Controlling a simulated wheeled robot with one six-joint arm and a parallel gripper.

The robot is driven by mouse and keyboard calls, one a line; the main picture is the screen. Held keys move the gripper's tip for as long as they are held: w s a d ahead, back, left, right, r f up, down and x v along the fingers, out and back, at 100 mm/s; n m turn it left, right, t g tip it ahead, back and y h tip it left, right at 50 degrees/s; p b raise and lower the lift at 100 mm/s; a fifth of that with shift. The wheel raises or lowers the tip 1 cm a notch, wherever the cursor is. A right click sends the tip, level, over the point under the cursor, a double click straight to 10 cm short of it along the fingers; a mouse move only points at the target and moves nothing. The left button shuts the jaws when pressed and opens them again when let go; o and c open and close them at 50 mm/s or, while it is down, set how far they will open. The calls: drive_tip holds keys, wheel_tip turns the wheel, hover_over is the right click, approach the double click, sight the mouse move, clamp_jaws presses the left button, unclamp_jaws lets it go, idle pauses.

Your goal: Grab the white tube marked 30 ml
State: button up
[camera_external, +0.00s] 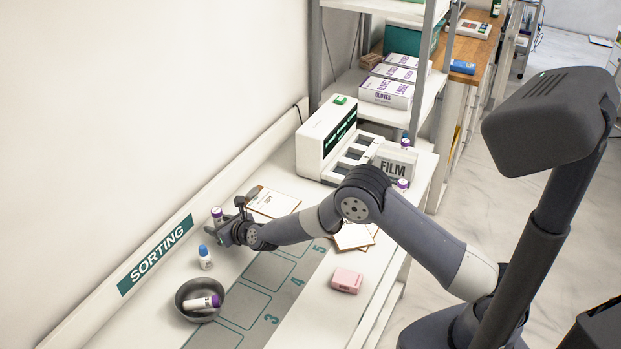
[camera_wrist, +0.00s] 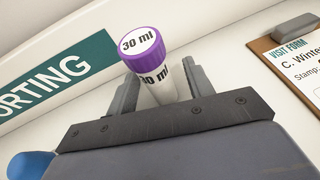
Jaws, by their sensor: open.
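The white tube marked 30 ml (camera_wrist: 158,88) has a purple cap with "30 ml" on its top and stands between the two fingers of my gripper (camera_wrist: 160,90) in the wrist view. The fingers are open, one on each side of the tube; whether either touches it I cannot tell. The tube's lower part is hidden behind the gripper body. In the external view the tube (camera_external: 217,214) stands upright near the wall, at the end of my gripper (camera_external: 228,222).
A blue-capped tube (camera_external: 205,258) stands close to my gripper. A metal bowl (camera_external: 181,302) holds a purple-capped tube (camera_external: 203,303). A clipboard (camera_external: 272,202) lies behind. A white machine (camera_external: 326,138), a FILM box (camera_external: 393,163) and a pink box (camera_external: 347,280) are on the table.

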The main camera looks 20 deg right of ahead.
drive_tip(key=shift+c, duration=0.2)
drive_tip(key=c, duration=1)
